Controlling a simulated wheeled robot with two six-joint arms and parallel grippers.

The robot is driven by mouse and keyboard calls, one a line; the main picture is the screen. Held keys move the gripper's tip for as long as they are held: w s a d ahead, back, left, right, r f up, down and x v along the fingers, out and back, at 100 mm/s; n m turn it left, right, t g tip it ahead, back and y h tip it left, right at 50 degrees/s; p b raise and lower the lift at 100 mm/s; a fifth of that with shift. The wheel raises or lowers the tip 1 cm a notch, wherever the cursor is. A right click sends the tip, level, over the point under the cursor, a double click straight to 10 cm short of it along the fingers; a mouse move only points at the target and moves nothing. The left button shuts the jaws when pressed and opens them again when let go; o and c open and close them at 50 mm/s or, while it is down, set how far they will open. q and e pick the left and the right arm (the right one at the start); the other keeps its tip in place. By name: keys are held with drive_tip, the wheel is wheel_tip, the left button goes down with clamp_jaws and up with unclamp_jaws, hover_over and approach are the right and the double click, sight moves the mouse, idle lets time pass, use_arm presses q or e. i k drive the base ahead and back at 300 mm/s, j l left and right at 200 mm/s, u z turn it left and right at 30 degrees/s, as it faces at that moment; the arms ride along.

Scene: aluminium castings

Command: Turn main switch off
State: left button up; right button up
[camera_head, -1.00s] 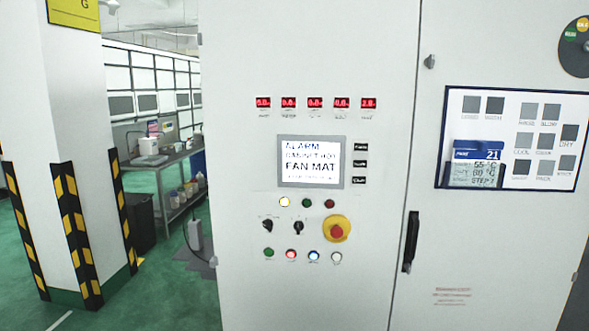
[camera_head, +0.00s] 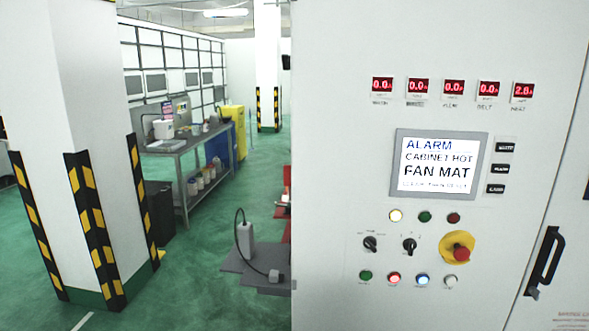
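A tall white control cabinet (camera_head: 335,200) fills the right half of the head view. Two black rotary switches sit on its panel, a left one (camera_head: 370,244) and a right one (camera_head: 409,245). Their labels are too small to read, so I cannot tell which is the main switch. A red mushroom button (camera_head: 461,253) on a yellow disc is to their right. A lit screen (camera_head: 438,165) reads ALARM, CABINET HOT, FAN MAT. A black door handle (camera_head: 543,262) is at the lower right. Neither of my grippers is in view.
Several red number displays (camera_head: 453,88) run above the screen. Lamps and push buttons (camera_head: 422,280) surround the switches. A striped pillar (camera_head: 75,150) stands at left. A grey plate with a pedal-like device (camera_head: 245,240) lies beside the cabinet. Green floor (camera_head: 200,270) is open between.

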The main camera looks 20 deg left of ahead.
sight(286, 168)
drive_tip(key=i+j, duration=0.15)
drive_tip(key=j, duration=0.3)
drive_tip(key=i+j, duration=0.1)
drive_tip(key=j, duration=0.3)
drive_tip(key=i+j+z, duration=0.1)
drive_tip(key=j, duration=0.35)
drive_tip(key=i+j, duration=0.15)
drive_tip(key=j, duration=0.3)
